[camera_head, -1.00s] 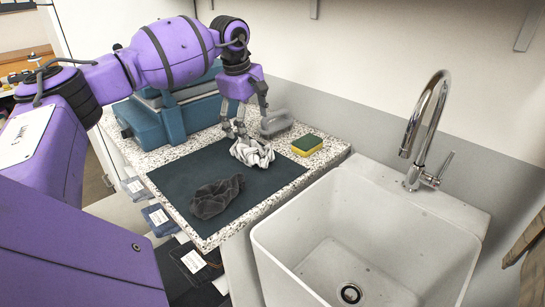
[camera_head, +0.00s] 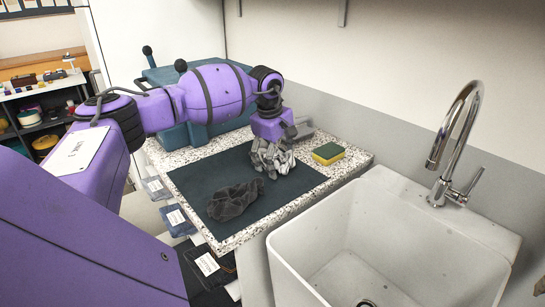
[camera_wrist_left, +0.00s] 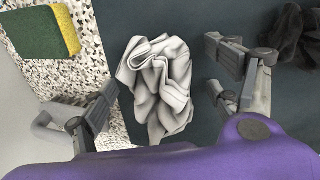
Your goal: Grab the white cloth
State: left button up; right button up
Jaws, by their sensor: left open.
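The crumpled white cloth (camera_wrist_left: 158,88) lies on the dark mat (camera_head: 200,183) on the speckled counter. In the head view the white cloth (camera_head: 283,165) is partly hidden behind my left gripper (camera_head: 268,158). My left gripper points down right over the cloth. In the left wrist view my left gripper (camera_wrist_left: 165,95) is open, with its fingers on both sides of the cloth and gaps between them and it. My right gripper is not in view.
A crumpled dark grey cloth (camera_head: 235,200) lies on the mat in front. A green and yellow sponge (camera_head: 328,153) sits at the right of the counter. A white sink (camera_head: 345,225) with a tall tap (camera_head: 455,145) adjoins on the right. A blue case (camera_head: 160,125) stands behind.

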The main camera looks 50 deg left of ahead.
pick_arm(q)
jog(key=shift+r, duration=0.1)
jog(key=c, duration=0.9)
